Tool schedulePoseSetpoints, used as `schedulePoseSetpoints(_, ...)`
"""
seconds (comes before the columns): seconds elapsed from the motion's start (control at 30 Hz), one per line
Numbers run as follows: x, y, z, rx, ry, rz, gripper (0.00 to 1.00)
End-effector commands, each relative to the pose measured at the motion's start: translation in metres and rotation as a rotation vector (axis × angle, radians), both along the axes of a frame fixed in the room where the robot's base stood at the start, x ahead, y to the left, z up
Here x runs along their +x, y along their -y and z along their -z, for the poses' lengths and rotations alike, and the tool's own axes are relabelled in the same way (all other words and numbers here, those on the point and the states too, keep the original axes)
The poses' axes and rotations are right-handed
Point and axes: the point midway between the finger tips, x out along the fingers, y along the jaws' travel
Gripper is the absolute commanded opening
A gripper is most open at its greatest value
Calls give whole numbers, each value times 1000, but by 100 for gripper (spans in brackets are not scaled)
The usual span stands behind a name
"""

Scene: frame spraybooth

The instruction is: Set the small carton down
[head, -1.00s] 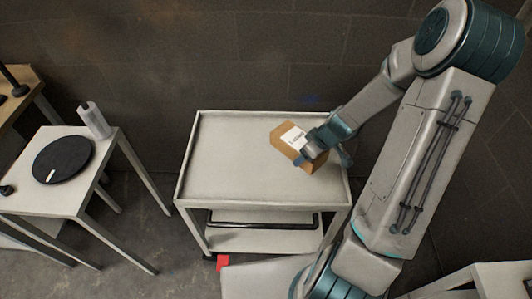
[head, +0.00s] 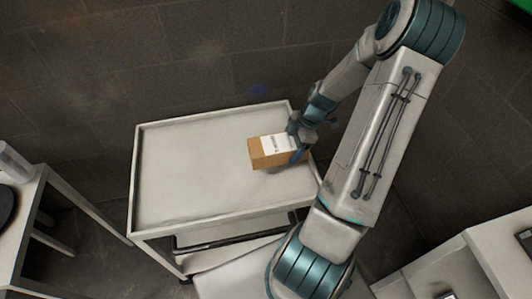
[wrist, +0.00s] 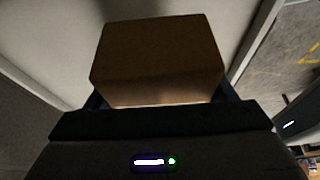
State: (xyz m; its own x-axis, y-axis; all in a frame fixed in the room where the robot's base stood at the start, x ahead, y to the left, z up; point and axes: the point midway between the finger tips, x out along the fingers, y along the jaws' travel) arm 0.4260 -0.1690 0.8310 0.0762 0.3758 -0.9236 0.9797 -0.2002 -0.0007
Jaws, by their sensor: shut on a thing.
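The small carton (head: 262,155) is a brown cardboard box with a white label on top. My gripper (head: 296,144) is shut on its right end. The carton is over the right part of the light grey cart's top tray (head: 185,172); I cannot tell whether it touches the tray. In the wrist view the carton (wrist: 158,58) fills the upper middle, held between my dark fingers, which are mostly hidden behind my gripper body.
The cart's top tray has a raised rim and is otherwise bare, with free room left of the carton. A dark wall (head: 150,60) stands behind. A table with a white bottle (head: 14,162) is at the left edge. Another table (head: 490,255) is at the lower right.

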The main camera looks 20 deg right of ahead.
Motion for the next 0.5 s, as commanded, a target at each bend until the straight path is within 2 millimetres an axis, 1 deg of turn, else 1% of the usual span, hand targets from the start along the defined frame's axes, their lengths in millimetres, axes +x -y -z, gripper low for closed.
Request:
schedulePoseSetpoints(0.03, 8, -8, 5, 2, 0, -6, 40)
schedulePoseSetpoints(0.23, 34, -30, 25, 1, 0, -5, 40)
schedulePoseSetpoints(0.33, 41, -36, 31, 0, 0, -3, 40)
schedulePoseSetpoints(0.5, 45, -40, 38, 0, -1, -1, 40)
